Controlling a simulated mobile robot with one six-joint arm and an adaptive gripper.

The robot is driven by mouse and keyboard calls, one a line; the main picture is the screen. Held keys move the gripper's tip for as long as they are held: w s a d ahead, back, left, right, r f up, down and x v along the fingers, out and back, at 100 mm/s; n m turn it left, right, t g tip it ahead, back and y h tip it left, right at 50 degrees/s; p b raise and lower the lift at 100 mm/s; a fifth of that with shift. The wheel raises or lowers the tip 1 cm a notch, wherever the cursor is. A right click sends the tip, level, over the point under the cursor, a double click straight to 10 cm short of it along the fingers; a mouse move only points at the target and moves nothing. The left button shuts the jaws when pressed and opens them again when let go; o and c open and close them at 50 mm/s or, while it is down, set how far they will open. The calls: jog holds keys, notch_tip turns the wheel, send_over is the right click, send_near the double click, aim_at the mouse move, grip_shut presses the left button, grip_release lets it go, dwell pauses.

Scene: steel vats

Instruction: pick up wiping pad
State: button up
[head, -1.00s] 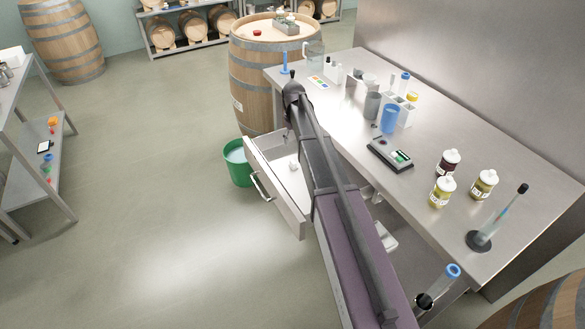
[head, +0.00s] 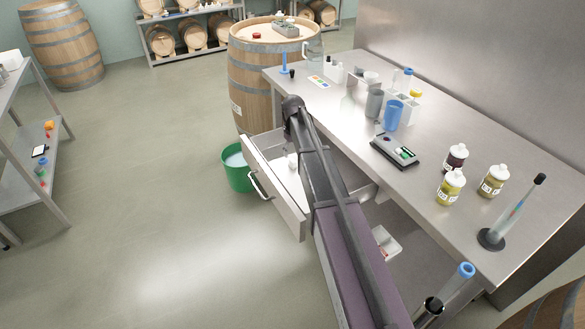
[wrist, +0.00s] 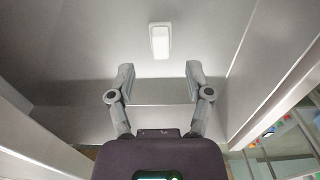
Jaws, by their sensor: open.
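A small white, rounded block, which looks like the wiping pad (wrist: 160,41), lies on the grey floor of the open drawer in the wrist view. My gripper (wrist: 159,74) is open and empty, with its two fingers spread wide. The pad lies beyond the fingertips, roughly centred between them and not touched. In the head view, a small white thing (head: 292,161) shows inside the drawer (head: 275,190) beside my arm, and my arm hides the fingers.
The drawer walls stand close around my gripper. The steel table (head: 340,112) above holds a blue cup (head: 393,116), a scale (head: 396,151) and several bottles. A green bucket (head: 237,168) stands left of the drawer, near a barrel (head: 250,90). The floor at left is clear.

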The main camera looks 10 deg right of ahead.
aim_at(293, 161)
jog(key=shift+f, duration=0.2)
dwell(0.3)
jog(key=shift+f+b, duration=2.5)
jog(key=shift+b, duration=0.1)
jog(key=c, duration=0.8)
